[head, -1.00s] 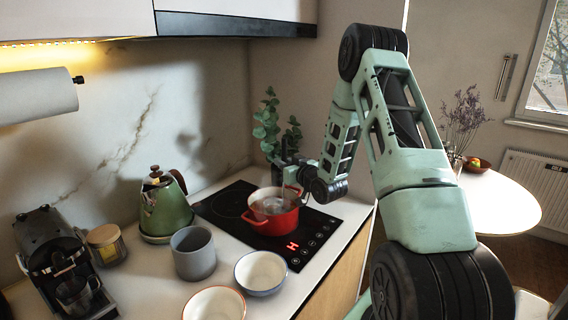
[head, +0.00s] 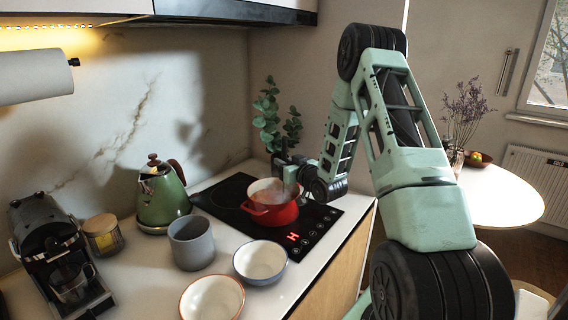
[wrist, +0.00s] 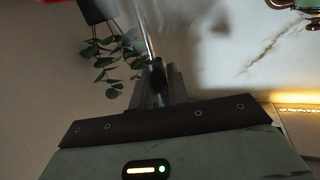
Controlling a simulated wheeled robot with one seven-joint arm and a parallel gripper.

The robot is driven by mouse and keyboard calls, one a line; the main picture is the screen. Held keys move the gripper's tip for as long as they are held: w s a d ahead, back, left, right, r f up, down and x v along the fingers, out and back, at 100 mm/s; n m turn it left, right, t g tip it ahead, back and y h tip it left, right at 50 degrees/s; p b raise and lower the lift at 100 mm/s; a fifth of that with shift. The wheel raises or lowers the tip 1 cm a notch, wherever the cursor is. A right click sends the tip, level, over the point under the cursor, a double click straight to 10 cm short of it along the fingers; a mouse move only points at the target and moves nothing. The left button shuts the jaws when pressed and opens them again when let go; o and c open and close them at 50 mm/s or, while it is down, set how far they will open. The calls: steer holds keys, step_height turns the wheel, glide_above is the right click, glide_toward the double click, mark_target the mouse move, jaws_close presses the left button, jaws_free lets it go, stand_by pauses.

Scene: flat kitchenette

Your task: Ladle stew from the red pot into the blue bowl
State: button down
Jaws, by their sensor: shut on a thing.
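The red pot (head: 272,212) stands on the black hob, with pale steam over it and its contents unclear. The blue bowl, white inside with a blue rim (head: 260,262), stands on the counter in front of the hob and looks empty. My gripper (head: 287,168) is just behind and above the pot in the head view. In the wrist view my gripper (wrist: 158,85) is shut on a thin metal handle, apparently the ladle (wrist: 146,35). The ladle's bowl is out of that view and cannot be made out in the head view.
An orange-rimmed bowl (head: 212,298), a grey cup (head: 191,244), a green kettle (head: 162,200), a jar (head: 102,236) and a coffee machine (head: 58,262) stand left of the blue bowl. A plant (head: 268,120) stands behind the hob. The counter's right edge is close to the hob.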

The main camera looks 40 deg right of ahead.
steer(key=shift+r+p, duration=3.3)
steer(key=shift+r, duration=2.7)
